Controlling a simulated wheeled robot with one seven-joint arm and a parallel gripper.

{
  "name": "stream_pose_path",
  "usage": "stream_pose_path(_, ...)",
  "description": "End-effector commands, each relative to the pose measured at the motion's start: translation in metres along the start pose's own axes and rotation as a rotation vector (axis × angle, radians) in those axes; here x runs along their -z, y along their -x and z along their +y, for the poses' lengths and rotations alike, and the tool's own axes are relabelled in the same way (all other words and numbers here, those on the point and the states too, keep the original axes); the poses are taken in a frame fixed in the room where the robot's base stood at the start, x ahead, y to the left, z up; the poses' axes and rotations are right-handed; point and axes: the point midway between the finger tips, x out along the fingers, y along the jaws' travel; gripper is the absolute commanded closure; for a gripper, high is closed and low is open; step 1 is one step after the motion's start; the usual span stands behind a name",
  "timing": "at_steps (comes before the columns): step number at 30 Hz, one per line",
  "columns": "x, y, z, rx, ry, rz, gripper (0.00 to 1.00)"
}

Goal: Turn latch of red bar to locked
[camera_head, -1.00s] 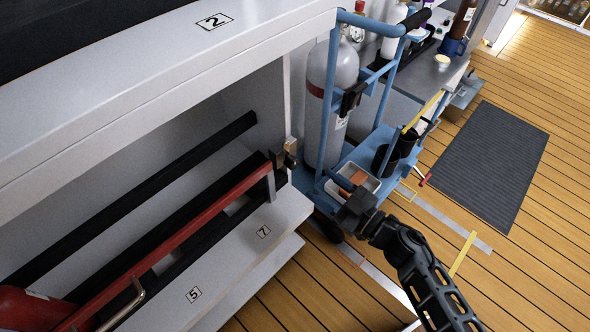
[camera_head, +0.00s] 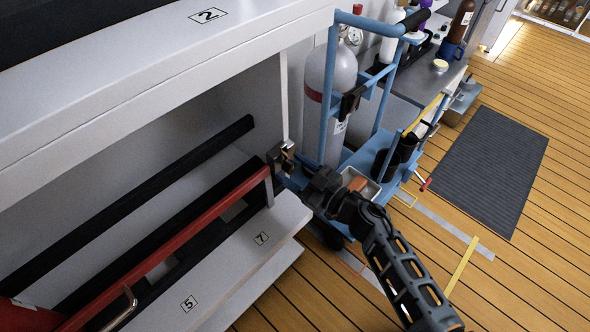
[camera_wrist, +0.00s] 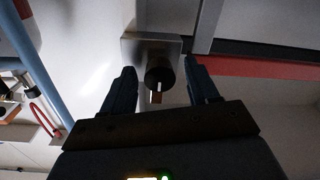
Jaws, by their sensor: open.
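The red bar (camera_head: 165,252) runs slantwise along the front of the lower shelf in the head view, and its end shows at the right in the wrist view (camera_wrist: 255,67). The latch (camera_head: 281,157) is a metal plate with a knob by the bar's right end. In the wrist view the dark round latch knob (camera_wrist: 160,72), with a pale mark, stands on a square metal plate. My gripper (camera_wrist: 163,84) is open, with one finger on each side of the knob. I cannot tell whether the fingers touch it. In the head view my gripper (camera_head: 297,168) is at the latch.
A blue cart (camera_head: 375,180) with a grey gas cylinder (camera_head: 331,85) stands close behind my gripper. A dark mat (camera_head: 490,170) lies on the open wooden floor at right.

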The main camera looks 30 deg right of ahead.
Motion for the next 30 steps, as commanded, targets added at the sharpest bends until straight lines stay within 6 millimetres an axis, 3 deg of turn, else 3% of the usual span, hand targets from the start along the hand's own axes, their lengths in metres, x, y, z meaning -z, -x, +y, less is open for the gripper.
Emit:
stream_pose_path(4, 0.0002, 0.0001, 0.0, 0.0, 0.0, 0.0, 0.42)
stream_pose_path(21, 0.0002, 0.0004, 0.0001, 0.0, 0.0, 0.0, 0.97)
stream_pose_path(30, 0.0009, 0.0004, 0.0002, 0.001, 0.039, -0.001, 0.97)
